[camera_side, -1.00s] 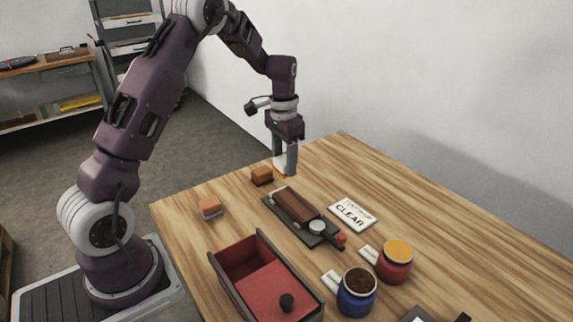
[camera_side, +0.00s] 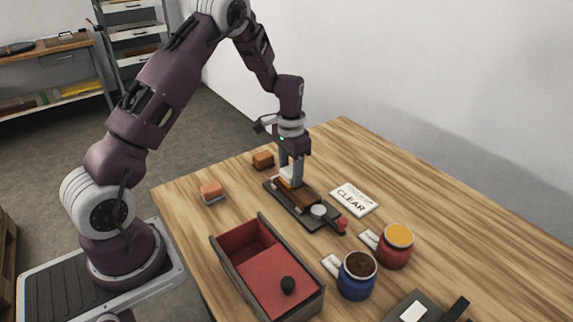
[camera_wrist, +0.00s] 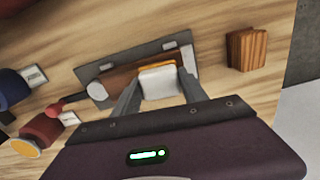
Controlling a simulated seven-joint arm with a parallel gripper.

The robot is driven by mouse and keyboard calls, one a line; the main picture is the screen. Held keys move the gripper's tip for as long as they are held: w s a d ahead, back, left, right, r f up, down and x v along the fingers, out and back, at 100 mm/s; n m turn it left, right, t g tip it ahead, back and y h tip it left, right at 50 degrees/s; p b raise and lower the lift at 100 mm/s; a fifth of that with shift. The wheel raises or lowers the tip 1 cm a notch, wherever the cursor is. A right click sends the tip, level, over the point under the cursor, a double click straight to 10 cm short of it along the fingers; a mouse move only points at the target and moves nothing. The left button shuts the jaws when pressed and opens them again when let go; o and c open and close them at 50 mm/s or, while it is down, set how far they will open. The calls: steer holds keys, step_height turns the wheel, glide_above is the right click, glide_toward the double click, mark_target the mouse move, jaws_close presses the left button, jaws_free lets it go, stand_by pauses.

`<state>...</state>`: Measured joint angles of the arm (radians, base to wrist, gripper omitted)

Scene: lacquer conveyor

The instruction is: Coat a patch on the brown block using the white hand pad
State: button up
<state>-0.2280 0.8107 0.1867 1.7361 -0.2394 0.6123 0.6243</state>
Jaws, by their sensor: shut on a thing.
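The brown block (camera_side: 311,201) lies in a dark holder (camera_side: 273,187) with a round light clamp and a red knob at its near end. The block also shows in the wrist view (camera_wrist: 124,79). My gripper (camera_side: 290,182) is shut on the white hand pad (camera_wrist: 160,83), which has an orange edge or underside. The pad (camera_side: 286,173) is at the far end of the block, over its top or touching it; I cannot tell if there is a gap. The pad and fingers hide that part of the block.
A wooden block (camera_side: 263,160) and a salmon-topped pad (camera_side: 211,189) lie left of the holder. A red-lined box (camera_side: 216,250) stands in front. A blue jar (camera_side: 356,284), a red jar (camera_side: 396,253) and a CLEAR card (camera_side: 354,198) are to the right.

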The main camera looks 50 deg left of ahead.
mark_target(308, 198)
steer(key=shift+d, duration=3.9)
steer(key=shift+a, duration=5.05)
step_height(308, 198, up, 8)
steer(key=shift+f, duration=0.1)
steer(key=shift+d+r, duration=0.1)
steer(key=shift+r, duration=0.15)
